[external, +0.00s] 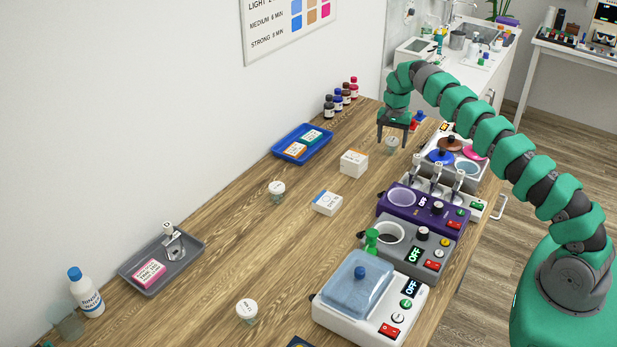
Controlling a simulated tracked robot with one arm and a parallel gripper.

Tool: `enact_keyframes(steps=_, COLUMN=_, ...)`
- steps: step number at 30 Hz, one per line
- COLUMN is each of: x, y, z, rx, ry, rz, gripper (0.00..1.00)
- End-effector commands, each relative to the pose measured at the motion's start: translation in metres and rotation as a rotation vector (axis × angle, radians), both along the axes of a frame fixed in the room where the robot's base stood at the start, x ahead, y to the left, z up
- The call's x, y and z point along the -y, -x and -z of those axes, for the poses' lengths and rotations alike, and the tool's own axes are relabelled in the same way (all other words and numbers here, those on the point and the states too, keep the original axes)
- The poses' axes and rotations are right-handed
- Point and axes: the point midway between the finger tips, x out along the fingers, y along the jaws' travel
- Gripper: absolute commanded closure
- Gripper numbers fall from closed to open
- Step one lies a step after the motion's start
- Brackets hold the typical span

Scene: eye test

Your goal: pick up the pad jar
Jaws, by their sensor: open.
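Three small white-lidded jars stand on the wooden table. One jar (392,145) is at the far end, directly below my gripper (393,138). A second jar (277,191) stands mid-table, and a third jar (246,311) is at the near end. Their lid labels are too small to read, so I cannot tell which is the pad jar. My gripper points down and is open, with its fingers apart on either side of the far jar in the picture. I cannot tell whether they touch it or how far down they reach.
White boxes (353,163) (327,202) lie mid-table. A blue tray (277,153) and small bottles (346,96) are by the wall; a grey tray (196,247) is nearer. Several heaters, including a purple one (421,209) and a white one (340,318), line the right edge.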

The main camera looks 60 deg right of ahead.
Motion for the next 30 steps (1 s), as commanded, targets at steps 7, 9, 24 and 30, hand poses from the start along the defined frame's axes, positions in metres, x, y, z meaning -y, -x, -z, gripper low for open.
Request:
enact_keyframes(steps=7, x=0.0, y=0.001, z=0.024, rx=-0.001, ry=0.0, rz=0.001, gripper=0.32)
enact_keyframes(steps=9, x=0.0, y=0.001, z=0.025, rx=0.0, ry=0.001, rz=0.001, gripper=0.32)
enact_keyframes(steps=24, x=0.0, y=0.001, z=0.025, rx=0.0, ry=0.0, rz=0.0, gripper=0.8)
enact_keyframes(steps=30, x=0.0, y=0.001, z=0.021, rx=0.0, ry=0.0, rz=0.0, gripper=0.8)
